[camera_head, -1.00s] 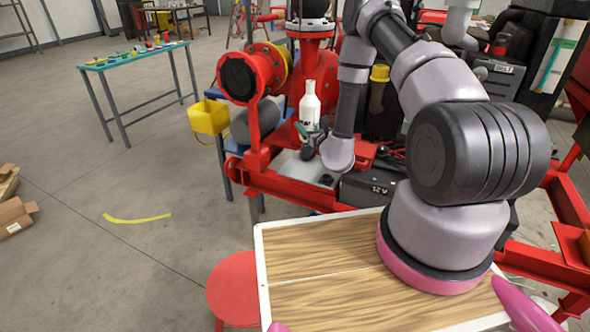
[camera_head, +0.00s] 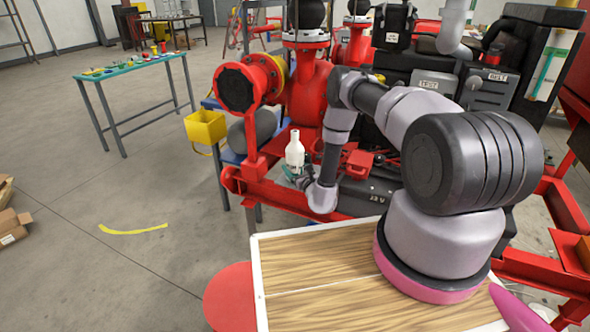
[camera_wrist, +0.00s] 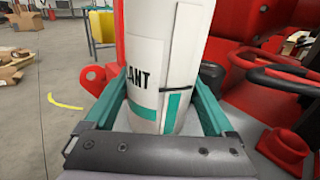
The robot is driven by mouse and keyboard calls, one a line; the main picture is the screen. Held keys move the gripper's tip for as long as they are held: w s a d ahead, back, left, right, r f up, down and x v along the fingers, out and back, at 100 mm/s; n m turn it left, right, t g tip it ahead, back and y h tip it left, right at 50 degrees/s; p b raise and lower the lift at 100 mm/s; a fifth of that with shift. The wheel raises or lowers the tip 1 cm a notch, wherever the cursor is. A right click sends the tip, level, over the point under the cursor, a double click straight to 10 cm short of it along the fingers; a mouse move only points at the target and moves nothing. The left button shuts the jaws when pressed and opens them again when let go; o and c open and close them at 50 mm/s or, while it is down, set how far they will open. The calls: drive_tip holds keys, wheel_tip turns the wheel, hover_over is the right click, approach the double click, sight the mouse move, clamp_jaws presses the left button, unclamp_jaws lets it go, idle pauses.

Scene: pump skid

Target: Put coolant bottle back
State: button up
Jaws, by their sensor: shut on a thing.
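The white coolant bottle (camera_head: 295,151) stands upright in my gripper (camera_head: 299,174), at the front of the red pump skid. In the wrist view the bottle (camera_wrist: 165,60) fills the middle, with a label ending in "LANT" and a teal band. The teal fingers of my gripper (camera_wrist: 160,112) are on both sides of it, shut on it. Its bottom is hidden by the gripper's palm, so I cannot tell whether it touches the surface below.
A red pump (camera_head: 240,86) stands behind and left of the bottle. A yellow bin (camera_head: 205,127) hangs further left. A black "12 V" box (camera_head: 365,192) and a red tool (camera_head: 357,160) are to the right. A wooden-topped surface (camera_head: 320,275) lies in front. Open floor is at left.

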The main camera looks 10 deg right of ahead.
drive_tip(key=shift+f, duration=0.2)
drive_tip(key=shift+f, duration=0.15)
drive_tip(key=o, duration=1.3)
drive_tip(key=shift+s, duration=0.2)
drive_tip(key=v, duration=1.1)
drive_tip(key=shift+s, duration=0.3)
